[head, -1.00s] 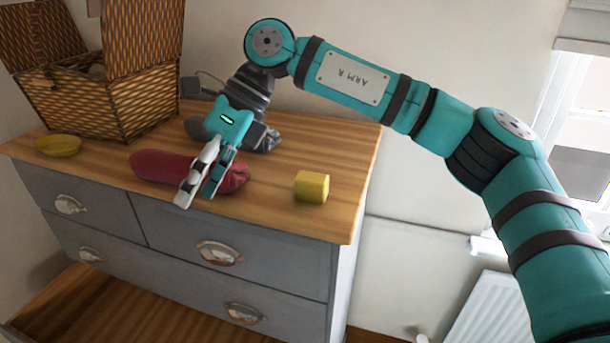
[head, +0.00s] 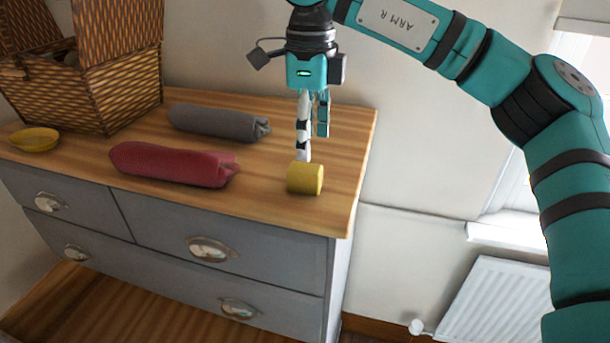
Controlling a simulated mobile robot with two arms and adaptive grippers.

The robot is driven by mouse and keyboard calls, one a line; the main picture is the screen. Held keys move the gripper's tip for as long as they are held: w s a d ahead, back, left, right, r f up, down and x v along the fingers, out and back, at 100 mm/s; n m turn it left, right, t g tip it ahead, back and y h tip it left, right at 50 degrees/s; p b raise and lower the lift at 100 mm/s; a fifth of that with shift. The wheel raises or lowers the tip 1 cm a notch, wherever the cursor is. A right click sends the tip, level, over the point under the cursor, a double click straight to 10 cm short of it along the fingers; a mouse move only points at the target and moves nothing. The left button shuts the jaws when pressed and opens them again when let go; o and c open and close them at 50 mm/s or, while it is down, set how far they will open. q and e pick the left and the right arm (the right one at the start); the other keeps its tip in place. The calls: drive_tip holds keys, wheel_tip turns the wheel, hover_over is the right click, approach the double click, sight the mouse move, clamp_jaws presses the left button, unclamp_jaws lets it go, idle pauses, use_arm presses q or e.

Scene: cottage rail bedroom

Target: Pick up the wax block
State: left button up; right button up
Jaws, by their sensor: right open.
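The wax block (head: 304,179) is a small yellow block on the wooden top of the dresser (head: 270,215), near its right front corner. My right gripper (head: 312,148) points down just above and behind the block. Its fingers are open and hold nothing. The white fingertip overlaps the block's upper edge in the picture; I cannot tell if they touch. My left gripper does not show.
A red rolled cloth (head: 172,164) and a grey rolled cloth (head: 215,122) lie left of the block. A yellow bowl (head: 35,139) and an open wicker basket (head: 110,95) stand farther left. A radiator (head: 495,300) is at lower right.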

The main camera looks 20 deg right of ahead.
sight(305, 168)
drive_tip(key=shift+s+f, duration=0.1)
drive_tip(key=shift+f, duration=0.65)
drive_tip(key=f+p, duration=0.2)
drive_tip(key=f, duration=0.1)
drive_tip(key=a+f+p, duration=0.1)
drive_tip(key=shift+s+f, duration=0.2)
drive_tip(key=shift+f, duration=0.2)
drive_tip(key=shift+d+f, duration=0.1)
drive_tip(key=shift+f, duration=0.25)
drive_tip(key=shift+c, duration=0.4)
drive_tip(key=c, duration=1.2)
